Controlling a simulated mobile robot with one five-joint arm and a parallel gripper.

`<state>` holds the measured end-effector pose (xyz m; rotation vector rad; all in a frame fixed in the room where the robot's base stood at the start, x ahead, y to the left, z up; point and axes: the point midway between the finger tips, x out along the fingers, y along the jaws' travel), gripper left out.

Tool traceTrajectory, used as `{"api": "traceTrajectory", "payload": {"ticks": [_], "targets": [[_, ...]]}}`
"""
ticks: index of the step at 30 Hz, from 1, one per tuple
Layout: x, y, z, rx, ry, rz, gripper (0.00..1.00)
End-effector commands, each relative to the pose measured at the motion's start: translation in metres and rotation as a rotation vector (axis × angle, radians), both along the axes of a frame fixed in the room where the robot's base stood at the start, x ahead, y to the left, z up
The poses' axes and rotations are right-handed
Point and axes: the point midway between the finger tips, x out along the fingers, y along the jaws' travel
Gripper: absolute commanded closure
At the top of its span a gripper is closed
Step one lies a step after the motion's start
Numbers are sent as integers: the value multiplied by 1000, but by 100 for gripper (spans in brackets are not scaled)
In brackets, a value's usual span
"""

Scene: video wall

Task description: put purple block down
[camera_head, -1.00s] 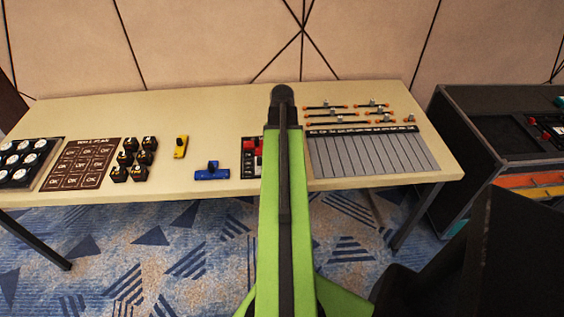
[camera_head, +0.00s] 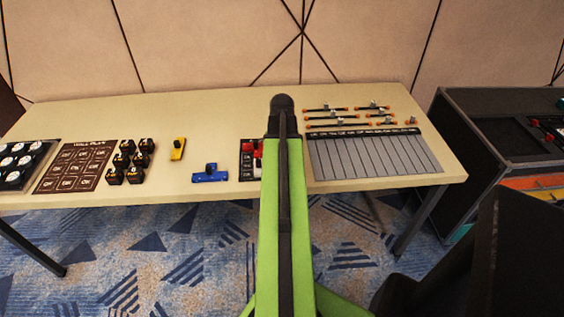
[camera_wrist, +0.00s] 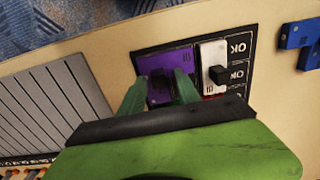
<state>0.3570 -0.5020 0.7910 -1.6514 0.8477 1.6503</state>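The purple block (camera_wrist: 170,62), with a dark knob, lies on a dark panel marked OK (camera_wrist: 250,46) in the wrist view. It looks flat on the panel. My gripper (camera_wrist: 160,78) has its two green fingers on either side of the knob, with visible gaps between them and it. The fingers look open. In the head view my green arm hides the purple block and the gripper. A white block (camera_wrist: 212,53) with a black knob lies right beside the purple one, with red by it.
A blue block (camera_head: 210,177) and a yellow block (camera_head: 178,148) lie left of the panel on the table (camera_head: 225,120). Several black blocks (camera_head: 130,160) stand farther left. A grey striped board (camera_head: 370,157) is to the right, with slider-like pieces behind it.

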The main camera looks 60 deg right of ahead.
Motion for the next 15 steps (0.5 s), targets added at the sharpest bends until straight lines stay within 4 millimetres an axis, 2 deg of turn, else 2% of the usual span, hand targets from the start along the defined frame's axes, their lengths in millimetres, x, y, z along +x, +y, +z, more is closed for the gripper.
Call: {"api": "traceTrajectory", "payload": {"ticks": [5, 8, 15], "targets": [[0, 0, 10, 0, 0, 0, 61], [0, 0, 24, 0, 0, 0, 61], [0, 0, 77, 0, 0, 0, 61]]}}
